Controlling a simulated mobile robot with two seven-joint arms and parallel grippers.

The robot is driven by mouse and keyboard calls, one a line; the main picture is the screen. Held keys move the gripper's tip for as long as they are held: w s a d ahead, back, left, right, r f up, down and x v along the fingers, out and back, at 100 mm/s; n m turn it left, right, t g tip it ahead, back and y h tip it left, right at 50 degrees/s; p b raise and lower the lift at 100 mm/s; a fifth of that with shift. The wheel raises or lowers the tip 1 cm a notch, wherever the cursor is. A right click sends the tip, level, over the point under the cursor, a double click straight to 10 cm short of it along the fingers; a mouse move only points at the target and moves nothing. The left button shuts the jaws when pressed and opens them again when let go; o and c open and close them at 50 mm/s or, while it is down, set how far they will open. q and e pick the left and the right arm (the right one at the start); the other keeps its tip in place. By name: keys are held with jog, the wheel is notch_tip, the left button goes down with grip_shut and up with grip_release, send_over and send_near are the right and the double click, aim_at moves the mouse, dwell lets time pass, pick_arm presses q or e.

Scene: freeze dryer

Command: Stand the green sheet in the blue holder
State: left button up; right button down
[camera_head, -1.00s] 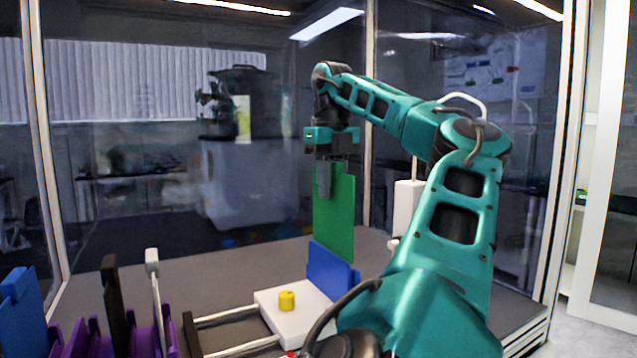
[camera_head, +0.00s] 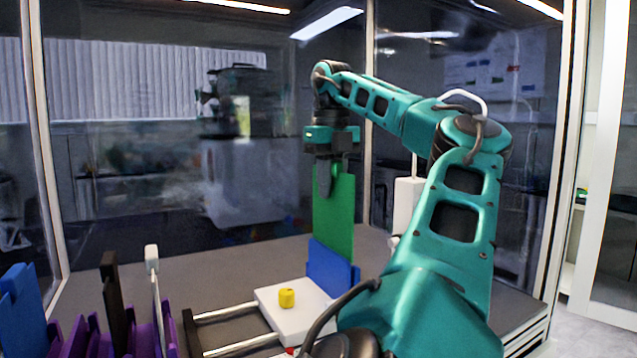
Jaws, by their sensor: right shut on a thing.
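The green sheet (camera_head: 338,222) stands upright in the head view, held near its upper left edge by my right gripper (camera_head: 324,188), which is shut on it. The blue holder (camera_head: 330,270) stands at the back right of the white plate. The sheet's lower part passes behind the holder's front face, so its bottom edge is hidden. I cannot tell whether the sheet rests in the slot. My left gripper is not in view.
A white plate (camera_head: 284,323) with a yellow knob (camera_head: 287,298) lies before the holder, joined to pale rods. A purple rack (camera_head: 80,340), dark and white upright pieces and a blue block (camera_head: 22,310) stand at the left. Glass walls enclose the grey floor.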

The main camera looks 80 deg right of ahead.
jog(key=shift+f+b, duration=1.55)
jog(key=shift+f, duration=0.4)
jog(key=shift+f+b, duration=2)
jog(key=shift+f, duration=0.3)
jog(key=shift+f+b, duration=0.3)
jog(key=shift+b, duration=0.25)
jog(key=c, duration=0.9)
grip_release()
jog(key=shift+r, duration=0.15)
